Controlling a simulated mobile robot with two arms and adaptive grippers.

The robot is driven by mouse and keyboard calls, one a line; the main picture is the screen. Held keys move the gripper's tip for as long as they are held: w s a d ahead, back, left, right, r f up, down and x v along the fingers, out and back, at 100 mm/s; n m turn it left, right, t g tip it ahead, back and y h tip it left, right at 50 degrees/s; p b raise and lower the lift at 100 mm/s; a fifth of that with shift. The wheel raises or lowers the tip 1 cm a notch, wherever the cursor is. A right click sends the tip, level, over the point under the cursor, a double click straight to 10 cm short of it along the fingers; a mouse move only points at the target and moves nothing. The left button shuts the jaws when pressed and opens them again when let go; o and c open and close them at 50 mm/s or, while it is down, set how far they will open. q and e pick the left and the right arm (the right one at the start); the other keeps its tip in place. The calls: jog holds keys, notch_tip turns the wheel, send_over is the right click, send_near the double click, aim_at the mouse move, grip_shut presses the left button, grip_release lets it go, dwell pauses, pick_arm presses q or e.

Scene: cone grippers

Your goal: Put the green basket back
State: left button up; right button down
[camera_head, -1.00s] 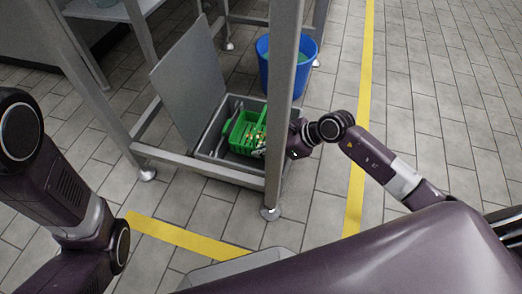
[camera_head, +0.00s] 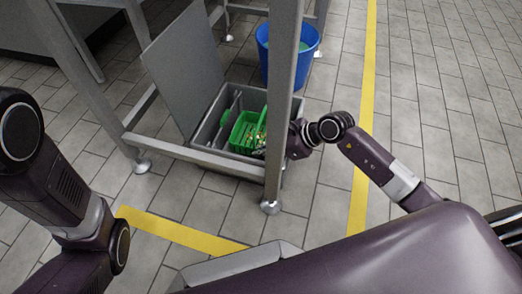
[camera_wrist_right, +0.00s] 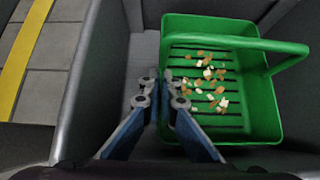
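The green basket (camera_head: 240,132) sits in a grey bin (camera_head: 203,128) under a metal frame. It holds small white and brown pieces. In the right wrist view the basket (camera_wrist_right: 268,120) looks upright, with its handle to the right. My right gripper (camera_wrist_right: 163,95) straddles the basket's left wall, one finger on each side, and looks closed on it. In the head view a table leg partly hides the right gripper, and its fingertips are hard to make out. My left arm is at the left, but its gripper is out of view.
A metal leg (camera_head: 281,110) stands in front of the bin, close to my right arm. A low rail (camera_head: 195,154) runs along the bin's front. A grey panel (camera_head: 182,65) leans beside it. A blue bucket (camera_head: 287,62) stands behind. The floor to the right is clear.

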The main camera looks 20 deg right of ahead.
jog(key=shift+f, duration=0.45)
